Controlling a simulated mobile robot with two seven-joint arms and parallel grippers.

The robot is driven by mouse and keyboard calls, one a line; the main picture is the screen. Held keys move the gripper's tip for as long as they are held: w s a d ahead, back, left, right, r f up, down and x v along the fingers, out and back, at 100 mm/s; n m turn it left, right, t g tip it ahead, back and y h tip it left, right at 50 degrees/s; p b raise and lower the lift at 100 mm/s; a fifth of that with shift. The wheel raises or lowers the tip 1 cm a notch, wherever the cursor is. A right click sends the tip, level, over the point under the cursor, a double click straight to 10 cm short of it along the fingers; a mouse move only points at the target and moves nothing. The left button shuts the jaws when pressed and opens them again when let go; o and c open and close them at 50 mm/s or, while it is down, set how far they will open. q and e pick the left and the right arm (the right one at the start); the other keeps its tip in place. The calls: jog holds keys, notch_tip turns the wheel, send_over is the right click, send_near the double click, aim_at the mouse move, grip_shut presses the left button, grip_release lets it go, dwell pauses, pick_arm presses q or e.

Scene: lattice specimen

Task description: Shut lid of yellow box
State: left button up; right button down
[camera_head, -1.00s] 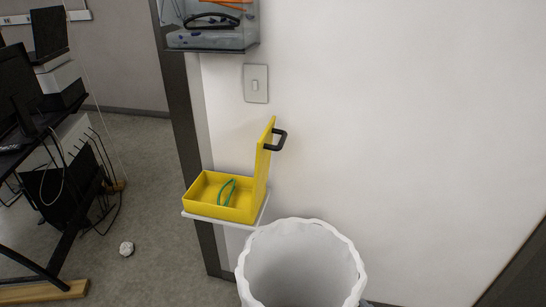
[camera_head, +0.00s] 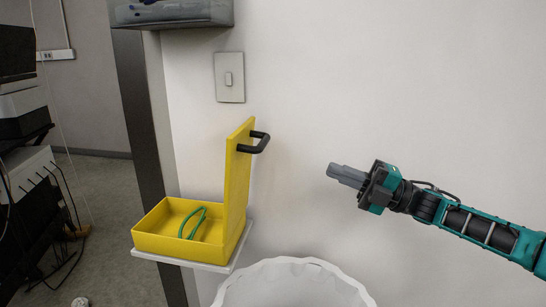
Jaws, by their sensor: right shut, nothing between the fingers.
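The yellow box (camera_head: 160,240) sits on a small white shelf against the wall, left of centre. Its yellow lid (camera_head: 236,185) stands open, about upright, on the box's right side. A black handle (camera_head: 260,143) sticks out from the lid's right face near the top. A green loop (camera_head: 192,222) lies inside the box. My right gripper (camera_head: 332,170) reaches in from the right with its fingers together and pointing left. It is empty and apart from the handle, to its right and a little lower. My left gripper does not show.
The white shelf (camera_head: 236,257) holds the box. A white lined bin (camera_head: 290,285) stands below, right of the shelf. A light switch (camera_head: 229,78) is on the wall above the lid. A grey wall-mounted container (camera_head: 170,12) hangs at the top. A dark door frame (camera_head: 145,110) stands behind the box.

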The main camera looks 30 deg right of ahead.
jog(key=x, duration=1.3)
jog(key=shift+b, duration=0.3)
